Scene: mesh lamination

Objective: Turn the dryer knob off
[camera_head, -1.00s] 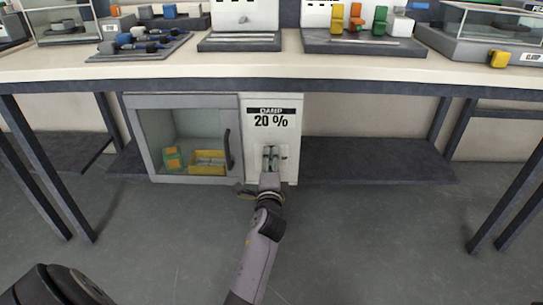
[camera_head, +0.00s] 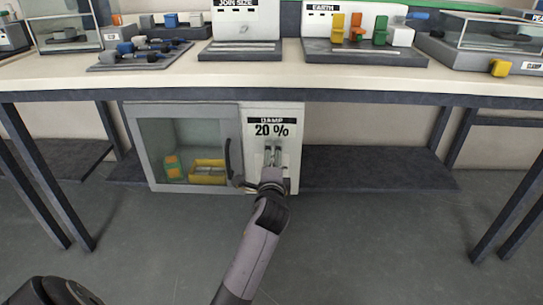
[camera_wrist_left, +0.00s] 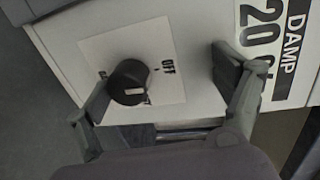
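The dryer (camera_head: 285,112) stands under the workbench, a grey-white cabinet with a panel reading "DAMP 20 %". In the left wrist view the black round knob (camera_wrist_left: 129,82) sits on a white plate (camera_wrist_left: 165,60) marked "OFF" and another label that is partly hidden. My left gripper (camera_head: 272,148) is in front of the panel below the "20 %" text and hides the knob in the head view. In the left wrist view the left gripper's fingers (camera_wrist_left: 160,88) are spread apart, with the knob between them, closer to the left finger. I cannot tell contact. My right gripper is not seen.
The dryer's glass door (camera_head: 185,145) with a dark handle is shut; a yellow tray (camera_head: 208,178) and a green-orange item (camera_head: 173,167) are inside. The workbench (camera_head: 350,80) overhangs the dryer. A low shelf (camera_head: 380,168) runs right of it. The floor in front is open.

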